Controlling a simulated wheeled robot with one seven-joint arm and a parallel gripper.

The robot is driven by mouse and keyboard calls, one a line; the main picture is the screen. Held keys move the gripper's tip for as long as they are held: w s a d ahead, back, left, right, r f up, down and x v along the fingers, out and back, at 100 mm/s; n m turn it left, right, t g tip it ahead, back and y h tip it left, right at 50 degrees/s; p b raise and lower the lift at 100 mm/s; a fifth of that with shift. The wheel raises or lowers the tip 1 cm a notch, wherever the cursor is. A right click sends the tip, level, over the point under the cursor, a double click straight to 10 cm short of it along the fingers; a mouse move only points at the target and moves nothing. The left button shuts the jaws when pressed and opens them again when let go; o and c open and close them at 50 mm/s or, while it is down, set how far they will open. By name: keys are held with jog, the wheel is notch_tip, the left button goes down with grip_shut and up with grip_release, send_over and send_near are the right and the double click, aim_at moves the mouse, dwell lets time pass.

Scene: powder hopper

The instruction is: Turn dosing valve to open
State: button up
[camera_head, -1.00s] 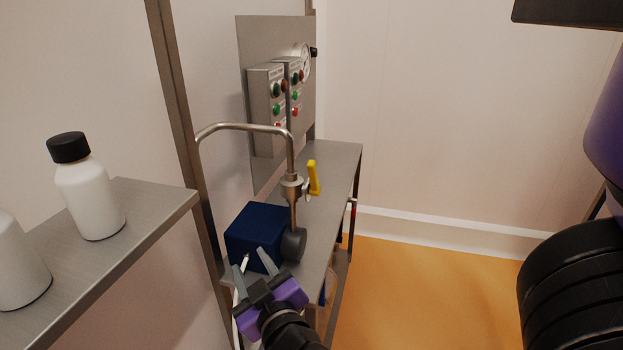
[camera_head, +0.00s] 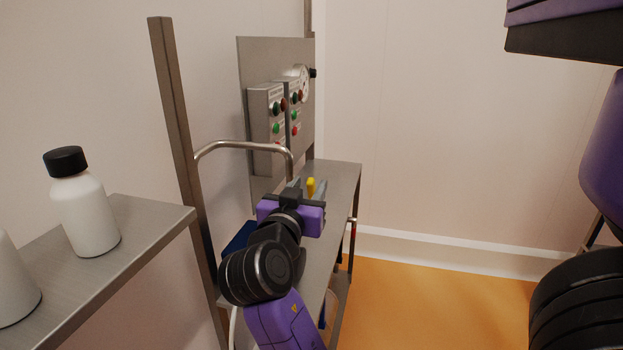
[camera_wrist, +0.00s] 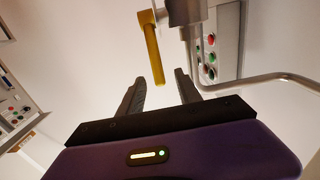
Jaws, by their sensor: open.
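The dosing valve has a yellow lever handle (camera_wrist: 152,50) joined to a steel valve body (camera_wrist: 186,12) on a bent steel pipe (camera_wrist: 270,80). In the wrist view the handle hangs down at a slight tilt, its lower end near the gap between my fingers. My gripper (camera_wrist: 160,90) is open and empty, and I see no clear contact with the handle. In the head view my gripper (camera_head: 303,188) is in front of the valve, hiding the valve body and most of the yellow handle (camera_head: 311,187). The pipe's upper bend (camera_head: 240,146) stays visible.
A steel bench (camera_head: 345,178) stands under the pipe, with a blue box (camera_head: 238,238) partly behind my arm. A button panel (camera_head: 270,115) is on the back plate. A white bottle (camera_head: 85,215) stands on the left shelf (camera_head: 150,225). Orange floor at right is clear.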

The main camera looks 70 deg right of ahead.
jog(key=shift+w+d, duration=0.1)
jog(key=shift+d, duration=1.45)
jog(key=shift+c, duration=0.2)
grip_shut()
jog(key=shift+p, duration=0.3)
